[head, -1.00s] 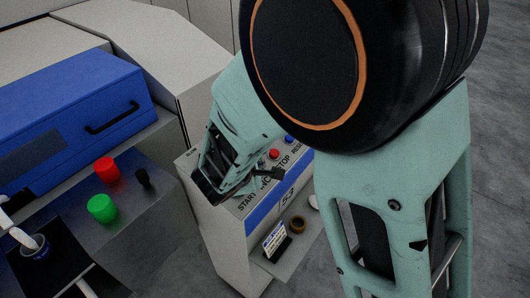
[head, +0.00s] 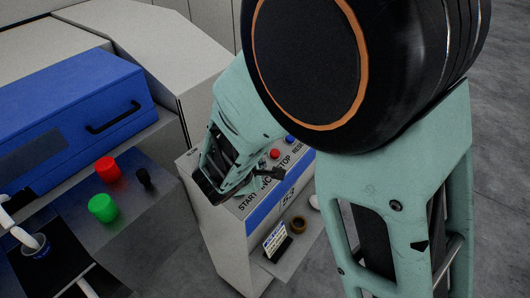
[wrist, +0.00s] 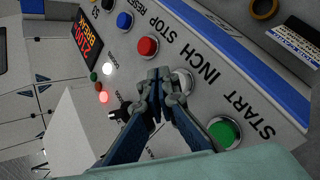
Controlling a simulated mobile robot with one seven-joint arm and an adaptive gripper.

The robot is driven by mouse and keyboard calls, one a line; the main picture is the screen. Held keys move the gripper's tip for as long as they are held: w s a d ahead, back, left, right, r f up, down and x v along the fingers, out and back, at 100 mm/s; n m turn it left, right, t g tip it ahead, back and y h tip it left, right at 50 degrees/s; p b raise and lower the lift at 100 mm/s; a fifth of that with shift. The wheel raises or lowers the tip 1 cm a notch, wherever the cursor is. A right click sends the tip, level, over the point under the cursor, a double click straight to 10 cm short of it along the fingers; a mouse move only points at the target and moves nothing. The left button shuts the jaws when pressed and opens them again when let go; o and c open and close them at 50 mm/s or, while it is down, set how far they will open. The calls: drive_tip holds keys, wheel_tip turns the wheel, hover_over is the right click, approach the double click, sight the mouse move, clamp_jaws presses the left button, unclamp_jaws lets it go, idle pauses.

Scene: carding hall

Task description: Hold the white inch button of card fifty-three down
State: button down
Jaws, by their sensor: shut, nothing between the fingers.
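The control panel of card 53 (head: 288,197) stands at the centre of the head view. In the wrist view its row of buttons runs from the blue reset button (wrist: 124,20) and red stop button (wrist: 147,46) to the green start button (wrist: 225,132). The pale inch button (wrist: 186,79) sits between stop and start, partly hidden behind my fingers. My gripper (wrist: 159,75) is shut and empty, its tips at the inch button's edge. I cannot tell whether they touch it or whether it is pressed. In the head view my own gripper hides the inch button.
A lit red display (wrist: 90,41) and small lamps are beside the buttons, with a black knob (wrist: 120,113) near my fingers. Below the panel is a shelf with a small sign (head: 276,241) and a brown ring (head: 298,225). A blue-lidded machine (head: 75,115) stands left.

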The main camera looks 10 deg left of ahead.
drive_tip(key=shift+f+b, duration=0.25)
drive_tip(key=shift+b, duration=0.1)
drive_tip(key=shift+a+f+b, duration=0.1)
drive_tip(key=shift+f+b, duration=0.1)
drive_tip(key=shift+b, duration=0.2)
drive_tip(key=shift+a+f+b, duration=0.1)
drive_tip(key=shift+f+b, duration=0.35)
drive_tip(key=shift+b, duration=0.15)
idle(1.7)
drive_tip(key=shift+r, duration=0.1)
idle(2.0)
drive_tip(key=shift+d+r+p, duration=0.2)
drive_tip(key=shift+r+p, duration=0.15)
drive_tip(key=shift+r, duration=0.45)
drive_tip(key=r+p, duration=0.1)
drive_tip(key=r, duration=0.2)
drive_tip(key=d+r+p, duration=0.1)
drive_tip(key=shift+s+d+r+p, duration=0.1)
drive_tip(key=shift+s+r+p, duration=0.15)
drive_tip(key=shift+r+p, duration=0.15)
